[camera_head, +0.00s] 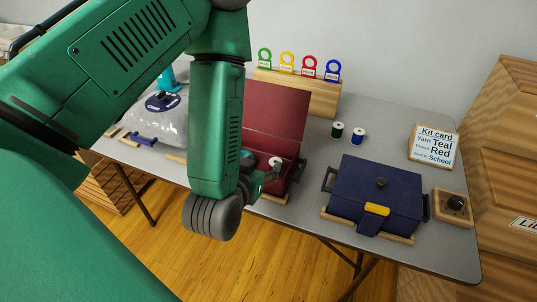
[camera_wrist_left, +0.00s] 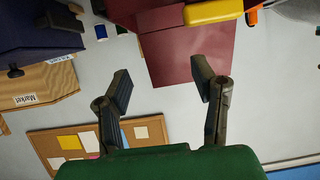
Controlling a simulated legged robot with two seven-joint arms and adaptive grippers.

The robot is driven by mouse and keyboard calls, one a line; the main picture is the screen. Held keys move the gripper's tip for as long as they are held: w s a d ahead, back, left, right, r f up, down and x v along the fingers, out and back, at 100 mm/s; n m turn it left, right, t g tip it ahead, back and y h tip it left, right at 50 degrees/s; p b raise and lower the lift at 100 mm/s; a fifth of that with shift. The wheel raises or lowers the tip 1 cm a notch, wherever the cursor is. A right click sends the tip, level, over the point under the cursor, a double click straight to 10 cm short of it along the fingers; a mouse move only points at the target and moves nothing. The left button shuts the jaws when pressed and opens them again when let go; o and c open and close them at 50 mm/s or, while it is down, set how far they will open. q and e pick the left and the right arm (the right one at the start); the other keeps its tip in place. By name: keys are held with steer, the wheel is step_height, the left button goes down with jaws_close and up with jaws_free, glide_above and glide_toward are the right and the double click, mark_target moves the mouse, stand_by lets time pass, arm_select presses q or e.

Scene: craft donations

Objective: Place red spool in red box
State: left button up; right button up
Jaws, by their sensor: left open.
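The red box (camera_head: 281,119) stands on the table with its lid raised, and its lid also shows in the left wrist view (camera_wrist_left: 180,60). A red spool with a white top (camera_head: 275,162) shows at the box's open inside; I cannot tell what it rests on. My left gripper (camera_head: 262,178) is beside the spool at the box's left part, partly hidden by my arm. In the left wrist view its two fingers (camera_wrist_left: 163,82) are apart, with nothing seen held between them. My right gripper is not in view.
A shut navy box (camera_head: 376,190) with a yellow latch stands to the right. A green spool (camera_head: 337,130) and a blue spool (camera_head: 358,136) stand behind it. A clear bag (camera_head: 157,117) lies left.

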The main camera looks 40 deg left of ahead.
arm_select(q)
steer(key=s+d+f+m+g+h, duration=0.1)
steer(key=s+f+m+g+h, duration=0.2)
steer(key=s+f+g, duration=0.9)
steer(key=s+f, duration=0.5)
steer(key=s, duration=0.3)
steer(key=shift+s+m, duration=0.2)
steer(key=shift+m, duration=0.1)
steer(key=shift+w+f+b, duration=0.15)
steer(key=shift+f+b, duration=0.45)
steer(key=shift+f, duration=0.2)
